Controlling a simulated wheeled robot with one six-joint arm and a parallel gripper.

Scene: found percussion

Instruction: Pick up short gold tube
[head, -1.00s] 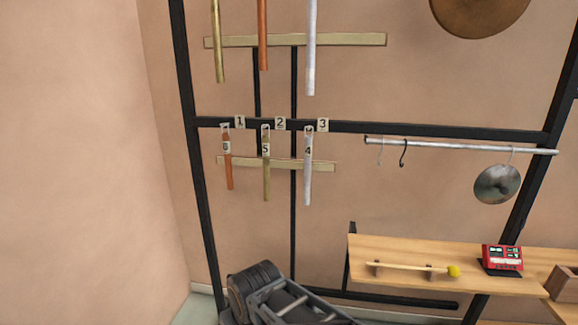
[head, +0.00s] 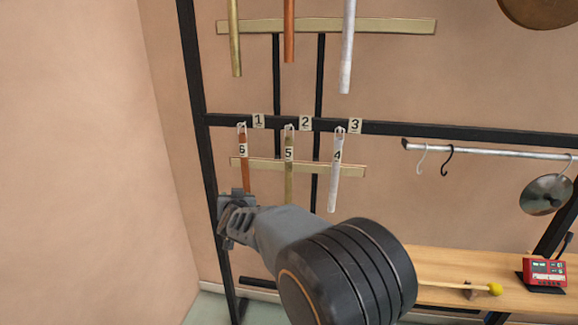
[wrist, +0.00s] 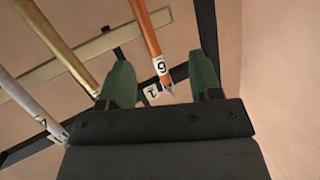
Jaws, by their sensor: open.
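The short gold tube (head: 289,178), labelled 5, hangs upright in the middle of the lower row, between the short copper tube (head: 245,175), labelled 6, and the short silver tube (head: 335,185), labelled 4. My gripper (head: 232,212) is at the lower end of the copper tube, left of the gold tube and apart from it. In the wrist view my gripper (wrist: 161,62) is open, with the copper tube (wrist: 146,30) showing between its two green fingers. The gold tube (wrist: 65,45) shows to the left, outside the fingers. My forearm is below the gold tube.
The tubes hang on a black frame (head: 400,128) in front of a pale wooden rail (head: 355,170). Longer tubes hang above. A wooden shelf (head: 440,262) with a yellow-headed mallet (head: 494,289) and a red device (head: 545,272) is at lower right. A wall closes the left side.

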